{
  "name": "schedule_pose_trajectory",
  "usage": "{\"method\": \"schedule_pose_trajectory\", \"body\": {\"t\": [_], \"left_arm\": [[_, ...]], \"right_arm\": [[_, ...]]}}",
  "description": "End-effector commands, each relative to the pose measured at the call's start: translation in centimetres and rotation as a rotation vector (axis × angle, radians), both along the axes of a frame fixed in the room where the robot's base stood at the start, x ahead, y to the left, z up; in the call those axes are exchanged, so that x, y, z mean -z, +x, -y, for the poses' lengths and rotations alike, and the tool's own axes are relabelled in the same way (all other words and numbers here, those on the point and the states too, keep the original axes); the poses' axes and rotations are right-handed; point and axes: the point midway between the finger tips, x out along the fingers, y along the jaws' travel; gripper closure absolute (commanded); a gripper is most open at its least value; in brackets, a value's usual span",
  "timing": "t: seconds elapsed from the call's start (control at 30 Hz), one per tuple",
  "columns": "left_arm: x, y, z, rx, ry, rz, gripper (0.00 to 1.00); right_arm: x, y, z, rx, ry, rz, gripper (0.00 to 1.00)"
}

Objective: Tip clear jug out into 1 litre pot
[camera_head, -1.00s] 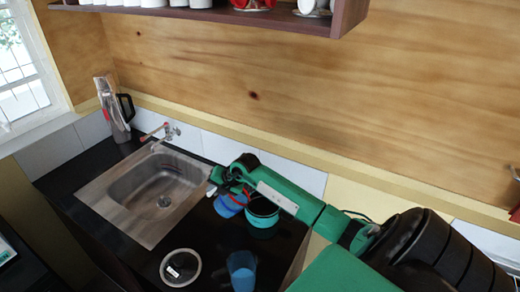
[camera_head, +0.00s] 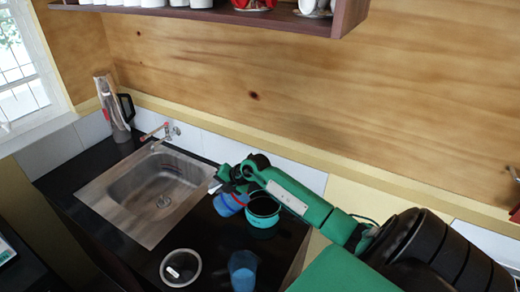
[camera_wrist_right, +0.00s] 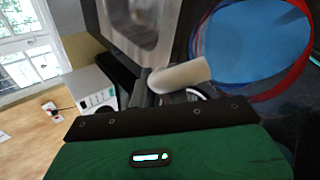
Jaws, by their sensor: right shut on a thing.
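The held jug (camera_head: 228,204) looks blue inside, with a red rim. It stands out large at the right of the wrist view (camera_wrist_right: 250,45), and its pale handle (camera_wrist_right: 183,76) lies between the fingers. My right gripper (camera_head: 226,184) is shut on the handle, its fingertips partly hidden by the jug and arm. The teal pot (camera_head: 262,222), dark inside, stands on the black counter just right of the jug. The jug looks close beside the pot; I cannot tell whether they touch or how far the jug is tilted. My left gripper is out of view.
A steel sink (camera_head: 150,198) with a tap (camera_head: 162,132) lies left of the jug. A blue cup (camera_head: 243,271) and a round pale-rimmed dish (camera_head: 180,267) sit at the counter's front. A flask (camera_head: 114,108) stands in the back corner. A shelf (camera_head: 300,20) hangs above.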

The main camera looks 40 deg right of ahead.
Motion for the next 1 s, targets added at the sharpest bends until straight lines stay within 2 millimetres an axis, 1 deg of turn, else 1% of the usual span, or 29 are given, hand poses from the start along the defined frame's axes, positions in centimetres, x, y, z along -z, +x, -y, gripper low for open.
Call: {"method": "schedule_pose_trajectory", "body": {"t": [0.43,1.0], "left_arm": [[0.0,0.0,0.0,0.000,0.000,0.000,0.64],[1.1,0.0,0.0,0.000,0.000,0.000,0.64]], "right_arm": [[-0.3,-0.2,0.5,0.002,0.051,0.035,1.00],[-0.4,-0.5,1.0,0.001,0.117,0.076,1.00]]}}
